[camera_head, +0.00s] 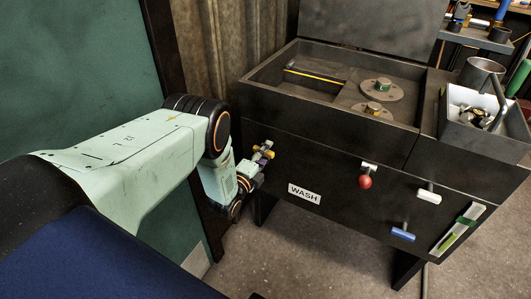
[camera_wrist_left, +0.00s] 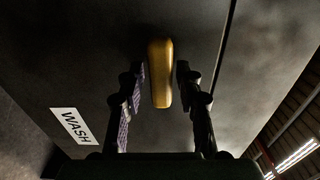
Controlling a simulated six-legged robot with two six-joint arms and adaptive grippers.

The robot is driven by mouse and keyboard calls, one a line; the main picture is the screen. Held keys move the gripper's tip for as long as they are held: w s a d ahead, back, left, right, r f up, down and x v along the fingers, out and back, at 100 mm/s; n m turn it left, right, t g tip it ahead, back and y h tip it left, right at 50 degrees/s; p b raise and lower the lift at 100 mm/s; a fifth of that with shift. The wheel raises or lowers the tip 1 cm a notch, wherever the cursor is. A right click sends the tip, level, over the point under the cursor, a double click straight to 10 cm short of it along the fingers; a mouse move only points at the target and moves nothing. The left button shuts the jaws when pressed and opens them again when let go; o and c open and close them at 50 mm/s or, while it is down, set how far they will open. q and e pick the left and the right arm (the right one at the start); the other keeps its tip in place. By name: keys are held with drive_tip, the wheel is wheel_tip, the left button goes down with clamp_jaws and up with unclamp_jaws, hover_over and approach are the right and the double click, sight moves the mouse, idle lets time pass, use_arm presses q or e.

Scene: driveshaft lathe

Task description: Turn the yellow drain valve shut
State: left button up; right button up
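The yellow drain valve (camera_head: 265,151) is on the front of the dark wash cabinet, near its left end. In the left wrist view its yellow handle (camera_wrist_left: 160,73) looks upright and lies between the fingertips. My left gripper (camera_head: 254,166) is at the valve and partly overlaps it in the head view. In the left wrist view the fingers of my left gripper (camera_wrist_left: 161,84) are open, one on each side of the handle, with a narrow gap on both sides. My right gripper is not in view.
The dark wash cabinet (camera_head: 330,168) carries a WASH label (camera_head: 304,193), a red knob (camera_head: 365,182), a white handle (camera_head: 429,196) and a blue handle (camera_head: 402,234) on its front. A green panel (camera_head: 70,70) stands at the left. Floor shows below the cabinet.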

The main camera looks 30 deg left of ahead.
use_arm(q)
drive_tip(key=shift+o, duration=0.4)
drive_tip(key=s, duration=1.2)
